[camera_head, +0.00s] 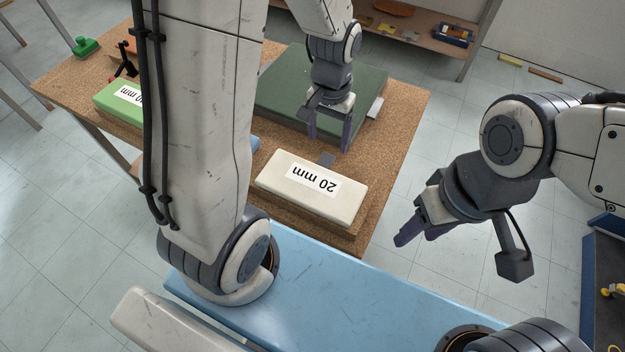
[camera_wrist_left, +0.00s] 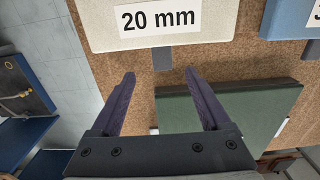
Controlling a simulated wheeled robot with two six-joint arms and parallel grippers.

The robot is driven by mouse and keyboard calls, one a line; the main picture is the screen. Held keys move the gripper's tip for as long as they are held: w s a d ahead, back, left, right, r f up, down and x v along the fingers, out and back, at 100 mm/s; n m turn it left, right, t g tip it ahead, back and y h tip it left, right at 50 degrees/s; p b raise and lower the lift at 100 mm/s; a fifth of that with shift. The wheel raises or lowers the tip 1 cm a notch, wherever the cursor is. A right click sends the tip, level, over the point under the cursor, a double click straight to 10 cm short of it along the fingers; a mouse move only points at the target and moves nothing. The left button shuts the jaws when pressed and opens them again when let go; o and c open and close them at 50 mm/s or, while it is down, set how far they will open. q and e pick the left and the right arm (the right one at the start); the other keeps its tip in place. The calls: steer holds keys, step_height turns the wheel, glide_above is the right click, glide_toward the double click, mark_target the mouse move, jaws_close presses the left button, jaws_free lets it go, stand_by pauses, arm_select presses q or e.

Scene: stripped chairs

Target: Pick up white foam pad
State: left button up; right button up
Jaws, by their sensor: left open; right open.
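The white foam pad (camera_head: 282,192), labelled "20 mm", lies flat near the front edge of a cork-topped table. It also shows at the top of the left wrist view (camera_wrist_left: 110,39). A small grey tab (camera_head: 327,159) sticks out from its far edge. My left gripper (camera_head: 328,143) is open and empty over the table, just beyond that edge. In the left wrist view its spread fingers (camera_wrist_left: 160,73) point toward the pad, with the tab ahead between them. My right gripper (camera_head: 415,220) is open and empty, right of the table, apart from the pad.
A dark green panel (camera_head: 283,92) lies behind the pad, below my left gripper. A green pad (camera_head: 112,100) with a label lies at the left. A blue pad (camera_wrist_left: 290,18) lies beside the white one. Shelves (camera_head: 440,42) stand at the back. Open floor (camera_head: 480,95) lies right of the table.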

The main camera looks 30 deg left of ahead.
mark_target(325, 160)
arm_select(q)
step_height(325, 160, down, 8)
steer(key=shift+a+r, duration=0.15)
steer(key=shift+r, duration=0.05)
jaws_close()
stand_by(0.4)
steer(key=shift+r, duration=0.1)
